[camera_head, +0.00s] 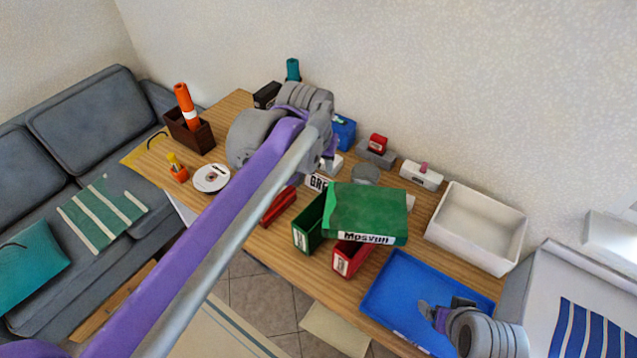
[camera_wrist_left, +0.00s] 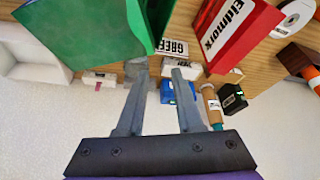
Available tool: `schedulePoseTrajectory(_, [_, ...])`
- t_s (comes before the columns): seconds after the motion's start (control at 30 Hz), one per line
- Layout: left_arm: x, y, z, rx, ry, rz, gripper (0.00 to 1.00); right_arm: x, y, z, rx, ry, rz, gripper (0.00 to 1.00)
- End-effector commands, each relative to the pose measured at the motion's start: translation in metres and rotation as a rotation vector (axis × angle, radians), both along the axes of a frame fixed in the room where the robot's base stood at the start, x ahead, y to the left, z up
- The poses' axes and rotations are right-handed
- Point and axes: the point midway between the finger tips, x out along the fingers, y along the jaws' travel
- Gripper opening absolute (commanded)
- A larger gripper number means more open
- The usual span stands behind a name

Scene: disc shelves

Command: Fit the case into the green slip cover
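The green case (camera_head: 365,212), labelled "Mosvoll", lies tilted above the green slip cover (camera_head: 308,224) and a red slip cover (camera_head: 350,256). I cannot tell whether it rests on them. The green slip cover stands upright, with a white label on its front. My left gripper (camera_wrist_left: 158,68) is open, its two fingers apart with nothing between them. In the left wrist view, a green surface (camera_wrist_left: 90,25), apparently the case, is close beside one finger. In the head view, my wrist hides most of the left fingers. My right gripper (camera_head: 440,310) is over the blue tray; its opening is unclear.
A red "Eldmork" case (camera_wrist_left: 235,30) stands beside my left gripper. A "GREEN" sign (camera_head: 317,182) is behind the covers. A blue tray (camera_head: 405,280) and white bin (camera_head: 478,225) are at the right.

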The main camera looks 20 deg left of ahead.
Motion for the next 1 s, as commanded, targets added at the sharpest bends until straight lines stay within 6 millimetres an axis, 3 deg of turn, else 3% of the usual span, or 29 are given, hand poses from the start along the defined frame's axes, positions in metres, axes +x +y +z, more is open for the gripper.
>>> schedulePoseTrajectory(0.03, [0.0,0.0,0.0,0.0,0.0,0.0,0.46,0.0,0.0,0.0,0.0,0.0,0.0,0.87])
schedulePoseTrajectory(0.23, [0.0,0.0,0.0,0.0,0.0,0.0,0.8,0.0,0.0,0.0,0.0,0.0,0.0,0.87])
schedulePoseTrajectory(0.63, [-0.003,0.0,0.008,0.0,0.0,0.0,0.8,0.0,0.0,0.001,0.0,-0.001,0.0,0.87])
schedulePoseTrajectory(1.0, [-0.03,0.0,0.073,-0.001,-0.001,0.0,0.8,0.002,0.0,0.006,0.0,-0.005,0.0,0.87])
